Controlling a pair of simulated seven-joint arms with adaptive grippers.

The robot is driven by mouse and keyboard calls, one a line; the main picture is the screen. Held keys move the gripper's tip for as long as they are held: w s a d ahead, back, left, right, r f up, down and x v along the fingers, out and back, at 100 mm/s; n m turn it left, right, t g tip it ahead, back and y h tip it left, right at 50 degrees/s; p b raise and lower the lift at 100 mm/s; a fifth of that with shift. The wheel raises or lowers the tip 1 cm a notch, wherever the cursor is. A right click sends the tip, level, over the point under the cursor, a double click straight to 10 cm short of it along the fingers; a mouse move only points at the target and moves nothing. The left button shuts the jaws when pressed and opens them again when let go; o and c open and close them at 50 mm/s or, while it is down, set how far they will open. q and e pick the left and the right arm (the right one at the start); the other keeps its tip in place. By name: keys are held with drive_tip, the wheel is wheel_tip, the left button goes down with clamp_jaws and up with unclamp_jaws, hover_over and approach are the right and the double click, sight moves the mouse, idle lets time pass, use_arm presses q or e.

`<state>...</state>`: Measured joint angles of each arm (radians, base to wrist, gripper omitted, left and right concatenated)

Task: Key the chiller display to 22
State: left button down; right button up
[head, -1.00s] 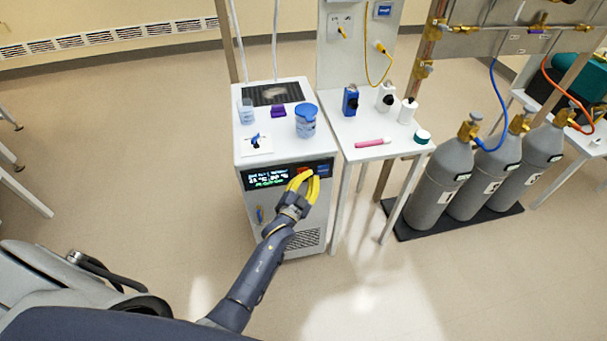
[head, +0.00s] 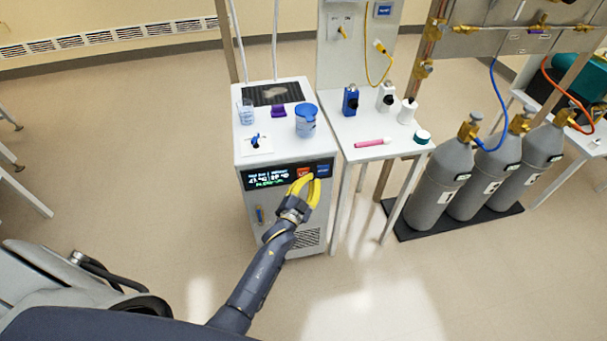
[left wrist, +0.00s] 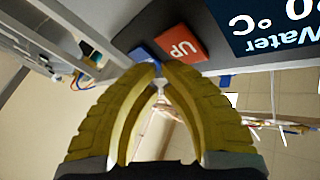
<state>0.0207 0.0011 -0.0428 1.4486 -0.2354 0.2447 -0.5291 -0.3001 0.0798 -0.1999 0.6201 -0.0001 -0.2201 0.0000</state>
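The white chiller (head: 270,215) stands left of centre in the head view. Its dark display (head: 266,178) has lit digits too small to read surely; the left wrist view shows the display (left wrist: 275,25) upside down, with "Water" and a part ending in "0 °C". Right of the display are a red button (head: 303,172), marked UP in the left wrist view (left wrist: 182,42), and a blue button (head: 323,170). My left gripper (head: 307,178) has its yellow fingertips together and empty, just below the buttons; contact cannot be told. My right gripper is not in view.
A blue-lidded jar (head: 305,122) and small items stand on the chiller's top. A white side table (head: 368,150) with bottles adjoins it on the right. Grey gas cylinders (head: 445,180) stand farther right. The floor in front is clear.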

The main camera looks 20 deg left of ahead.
use_arm(q)
drive_tip(key=shift+s+d, duration=0.1)
drive_tip(key=shift+s, duration=0.05)
drive_tip(key=s, duration=0.1)
drive_tip(key=s+d, duration=0.2)
drive_tip(key=s, duration=0.1)
drive_tip(key=shift+d, duration=0.25)
idle(0.4)
idle(1.7)
drive_tip(key=c, duration=2.1)
unclamp_jaws()
clamp_jaws()
drive_tip(key=shift+s+d, duration=0.5)
drive_tip(key=shift+s, duration=0.3)
drive_tip(key=shift+s+d, duration=0.5)
drive_tip(key=shift+s, duration=0.25)
drive_tip(key=shift+w+a, duration=0.8)
drive_tip(key=shift+w, duration=0.45)
drive_tip(key=shift+w+a, duration=0.75)
drive_tip(key=shift+w, duration=0.45)
drive_tip(key=shift+w+a, duration=0.8)
drive_tip(key=shift+w, duration=0.45)
